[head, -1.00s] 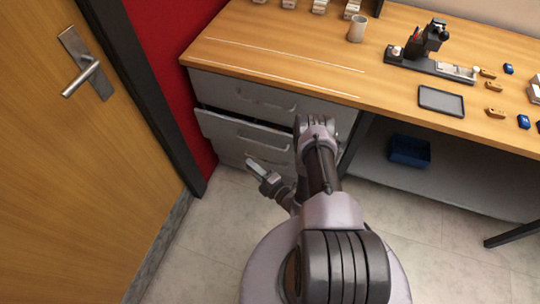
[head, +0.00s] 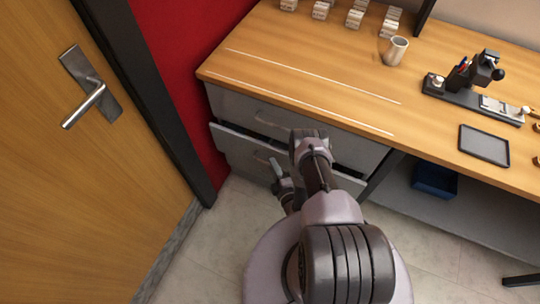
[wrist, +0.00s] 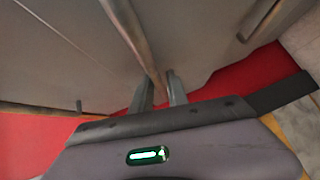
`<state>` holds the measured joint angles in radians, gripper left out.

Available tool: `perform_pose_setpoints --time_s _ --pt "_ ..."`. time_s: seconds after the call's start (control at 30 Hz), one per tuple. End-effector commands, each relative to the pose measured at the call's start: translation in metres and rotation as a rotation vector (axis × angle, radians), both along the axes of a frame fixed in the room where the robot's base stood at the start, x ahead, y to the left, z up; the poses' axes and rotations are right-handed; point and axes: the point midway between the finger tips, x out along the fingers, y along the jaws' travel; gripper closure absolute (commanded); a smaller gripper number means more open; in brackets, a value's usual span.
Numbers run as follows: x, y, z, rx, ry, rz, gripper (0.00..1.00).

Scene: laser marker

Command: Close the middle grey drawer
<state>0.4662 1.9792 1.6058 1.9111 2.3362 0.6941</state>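The middle grey drawer (head: 234,143) stands partly open below the worktop, with a dark gap above its front. Its handle is mostly hidden by my arm in the head view; a long bar handle (wrist: 127,30) shows close up in the wrist view. My gripper (head: 276,168) is low in front of the drawer front, at its handle side. In the wrist view my gripper (wrist: 160,91) has its two fingers apart, with the lower end of the bar between or just beyond them. I cannot tell if they touch it.
The wooden worktop (head: 300,60) overhangs the drawers. The top drawer (head: 235,106) looks shut. The door (head: 90,190) and red wall (head: 195,60) are at left. A blue bin (head: 435,181) is on the shelf at right. Pale floor is open in front.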

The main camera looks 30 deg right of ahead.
Motion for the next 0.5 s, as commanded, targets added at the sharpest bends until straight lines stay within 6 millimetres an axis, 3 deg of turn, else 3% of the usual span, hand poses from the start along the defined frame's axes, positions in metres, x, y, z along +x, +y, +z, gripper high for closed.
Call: perform_pose_setpoints --time_s 0.33,0.37,0.47,0.5 --pt "0.0002 0.0011 -0.0009 0.000 0.000 -0.002 0.80" --pt "0.0002 0.0011 -0.0009 0.000 0.000 -0.002 0.82" --pt "0.0003 0.0011 -0.0009 0.000 0.000 -0.001 1.00" --pt "0.0003 0.0011 -0.0009 0.000 0.000 -0.001 1.00"
